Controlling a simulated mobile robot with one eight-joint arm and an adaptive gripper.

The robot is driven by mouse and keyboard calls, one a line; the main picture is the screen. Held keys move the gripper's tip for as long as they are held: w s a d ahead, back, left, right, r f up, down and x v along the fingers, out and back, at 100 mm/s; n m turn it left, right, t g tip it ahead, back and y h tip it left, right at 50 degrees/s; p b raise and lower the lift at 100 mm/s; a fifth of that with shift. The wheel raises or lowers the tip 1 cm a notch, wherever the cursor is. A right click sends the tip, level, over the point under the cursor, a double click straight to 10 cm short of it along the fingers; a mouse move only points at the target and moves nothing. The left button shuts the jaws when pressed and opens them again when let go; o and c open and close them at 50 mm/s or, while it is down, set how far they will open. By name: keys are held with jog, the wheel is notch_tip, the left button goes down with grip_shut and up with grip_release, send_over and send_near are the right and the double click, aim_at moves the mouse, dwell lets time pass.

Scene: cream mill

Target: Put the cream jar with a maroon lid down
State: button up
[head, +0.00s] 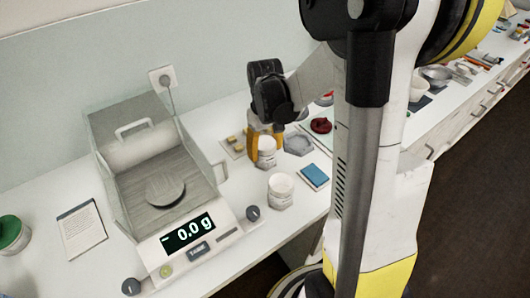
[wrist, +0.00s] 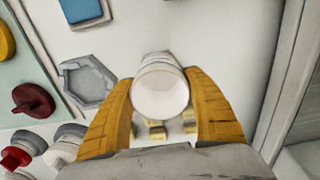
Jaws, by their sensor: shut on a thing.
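My gripper (head: 265,154) is shut on a white jar (head: 267,147) over the counter, right of the balance. In the wrist view the jar (wrist: 160,92) sits between the two yellow fingers, with a pale round face towards the camera. No maroon lid shows on this jar in either view. I cannot tell whether the jar touches the counter. A maroon round piece (head: 320,125) lies on a pale green mat to the right; it also shows in the wrist view (wrist: 34,101) with a knob.
Another white jar (head: 281,188) stands in front of my gripper. A blue pad (head: 315,176) and grey hexagonal tray (head: 299,145) lie to the right. Small yellowish blocks (head: 234,143) lie left of my gripper.

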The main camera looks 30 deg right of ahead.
jog(key=shift+f, duration=0.1)
jog(key=shift+f, duration=0.15)
jog(key=o, duration=1.2)
jog(key=shift+o, duration=0.2)
